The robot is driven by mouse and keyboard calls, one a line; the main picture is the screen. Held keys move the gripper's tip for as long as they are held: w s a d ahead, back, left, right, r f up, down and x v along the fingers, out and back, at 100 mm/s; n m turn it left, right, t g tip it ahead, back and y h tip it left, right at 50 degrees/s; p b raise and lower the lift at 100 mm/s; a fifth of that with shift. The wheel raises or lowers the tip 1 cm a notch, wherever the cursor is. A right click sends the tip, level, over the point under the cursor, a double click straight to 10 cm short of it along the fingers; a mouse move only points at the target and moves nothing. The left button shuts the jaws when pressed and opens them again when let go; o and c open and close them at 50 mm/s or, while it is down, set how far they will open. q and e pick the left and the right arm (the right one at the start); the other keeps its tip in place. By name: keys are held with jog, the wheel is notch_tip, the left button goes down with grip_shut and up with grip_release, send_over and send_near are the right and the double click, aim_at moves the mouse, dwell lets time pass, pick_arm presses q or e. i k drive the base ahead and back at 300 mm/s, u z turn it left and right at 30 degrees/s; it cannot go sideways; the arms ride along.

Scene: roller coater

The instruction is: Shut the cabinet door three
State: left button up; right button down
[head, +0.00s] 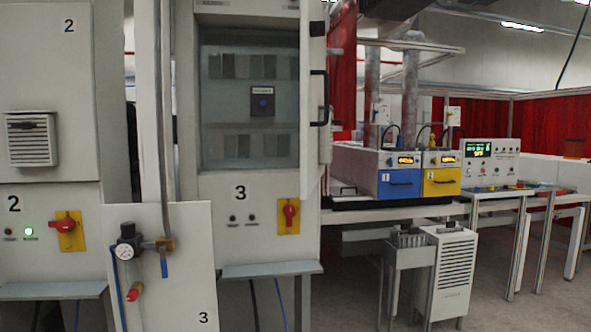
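Cabinet three (240,185) stands left of centre, with a 3 on its lower front panel. Its door (312,95) stands open on the right side, swung out toward me and seen nearly edge-on. A black handle (319,98) is on the door. Through the opening I see the cabinet's inside (225,120), with grey panels and a dark box with a blue knob (263,101). Neither of my grippers is in view.
A low panel (165,280) with a gauge and valves, also marked 3, stands in front at the lower left. Cabinet two (50,100) is at the far left. Floor is free at the lower right.

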aim_at(314, 79)
jog(key=u, duration=0.4)
jog(key=i, duration=1.45)
jog(key=z, duration=0.8)
